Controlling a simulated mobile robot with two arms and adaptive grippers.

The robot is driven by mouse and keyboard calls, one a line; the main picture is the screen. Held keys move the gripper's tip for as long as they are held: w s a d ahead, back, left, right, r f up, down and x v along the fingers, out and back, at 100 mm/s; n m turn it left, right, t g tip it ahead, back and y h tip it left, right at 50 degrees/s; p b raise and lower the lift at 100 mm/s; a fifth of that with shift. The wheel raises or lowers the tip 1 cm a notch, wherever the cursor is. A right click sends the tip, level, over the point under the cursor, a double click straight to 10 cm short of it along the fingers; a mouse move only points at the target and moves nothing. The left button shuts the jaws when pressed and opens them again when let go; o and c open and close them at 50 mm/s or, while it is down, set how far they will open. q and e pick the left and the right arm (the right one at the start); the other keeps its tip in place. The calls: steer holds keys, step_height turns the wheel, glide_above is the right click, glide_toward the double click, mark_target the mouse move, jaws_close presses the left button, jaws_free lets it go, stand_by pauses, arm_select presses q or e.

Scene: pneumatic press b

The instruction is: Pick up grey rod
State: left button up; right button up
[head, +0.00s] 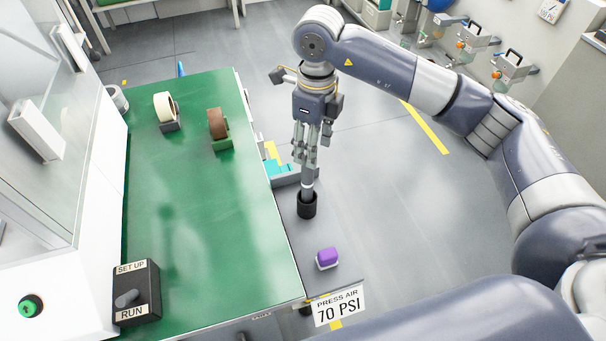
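The grey rod (307,187) stands upright in a black cylindrical holder (307,206) on the grey side shelf, right of the green table. My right gripper (306,162) points straight down directly above the holder, with its fingers around or just over the rod's top. The fingers look close together, but I cannot tell whether they grip the rod. The rod's upper part is hidden by the fingers and its lower end by the holder. My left gripper is not in view.
A purple-topped block (327,258) sits on the shelf near the holder. Teal bins (293,174) stand just behind. Tape rolls (164,107) and a SET UP/RUN switch box (137,292) are on the green table (205,215). The floor to the right is clear.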

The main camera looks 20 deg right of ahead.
mark_target(307, 174)
steer(key=shift+w+d, duration=0.2)
steer(key=shift+w, duration=0.15)
step_height(307, 174, down, 2)
steer(key=shift+f, duration=0.25)
steer(key=f, duration=0.2)
steer(key=shift+s+f+p, duration=0.2)
steer(key=shift+f+p, duration=0.1)
steer(key=shift+p, duration=0.1)
steer(key=f, duration=0.2)
steer(key=a+f+p, duration=0.1)
steer(key=f, duration=0.1)
steer(key=shift+w+a, duration=0.1)
steer(key=shift+f+p, duration=0.35)
steer(key=shift+f, duration=0.3)
jaws_close()
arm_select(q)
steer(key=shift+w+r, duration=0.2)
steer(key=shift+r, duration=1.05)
